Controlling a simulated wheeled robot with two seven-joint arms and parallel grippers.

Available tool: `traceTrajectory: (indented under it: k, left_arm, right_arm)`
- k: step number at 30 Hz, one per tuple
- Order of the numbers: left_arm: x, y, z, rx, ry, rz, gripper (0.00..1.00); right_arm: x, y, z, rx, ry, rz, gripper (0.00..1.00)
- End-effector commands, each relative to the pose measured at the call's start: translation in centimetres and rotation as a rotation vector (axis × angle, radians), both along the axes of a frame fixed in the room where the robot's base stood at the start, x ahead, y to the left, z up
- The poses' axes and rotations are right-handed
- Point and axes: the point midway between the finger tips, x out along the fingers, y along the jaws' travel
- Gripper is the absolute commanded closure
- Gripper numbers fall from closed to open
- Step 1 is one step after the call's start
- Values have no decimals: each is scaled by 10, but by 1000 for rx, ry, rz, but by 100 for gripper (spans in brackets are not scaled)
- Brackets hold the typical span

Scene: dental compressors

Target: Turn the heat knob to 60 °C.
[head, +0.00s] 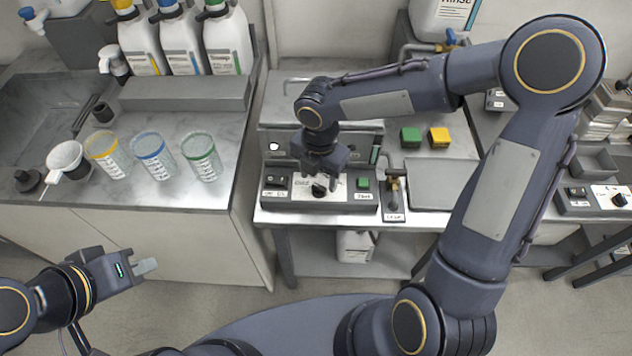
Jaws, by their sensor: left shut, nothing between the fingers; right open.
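A dark round knob (319,190) sits on the white label of a grey control panel (362,207) on the middle bench. The label's print is too small and too covered to read fully, and the knob's pointer setting cannot be made out. My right gripper (320,184) points down at this knob, its open fingers on either side of the knob's top. Whether they touch it I cannot tell. My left gripper (146,267) is shut and empty, low at the left in front of the left counter.
A green button (363,183) and a black switch (276,180) flank the knob. A brass valve (394,185) stands just right of the panel. Green and yellow blocks (439,138) lie behind. Another panel with a dark knob (620,200) is at far right. Cups (152,155) stand on the left counter.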

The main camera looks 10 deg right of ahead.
Motion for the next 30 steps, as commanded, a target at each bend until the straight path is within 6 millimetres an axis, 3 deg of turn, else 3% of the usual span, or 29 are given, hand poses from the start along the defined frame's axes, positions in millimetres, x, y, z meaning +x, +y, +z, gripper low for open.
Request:
traceTrajectory:
  k: [6, 16, 26, 30]
  left_arm:
    - [0, 0, -2, 0, 0, 0, 100]
    - [0, 0, -2, 0, 0, 0, 100]
    - [0, 0, -2, 0, 0, 0, 100]
    - [0, 0, -2, 0, 0, 0, 100]
  right_arm:
    - [0, 0, -26, 0, 1, -2, 45]
    - [0, 0, -30, 0, 0, -3, 45]
    - [0, 0, -30, 0, 0, -3, 87]
    - [0, 0, -30, 0, 0, -6, 90]
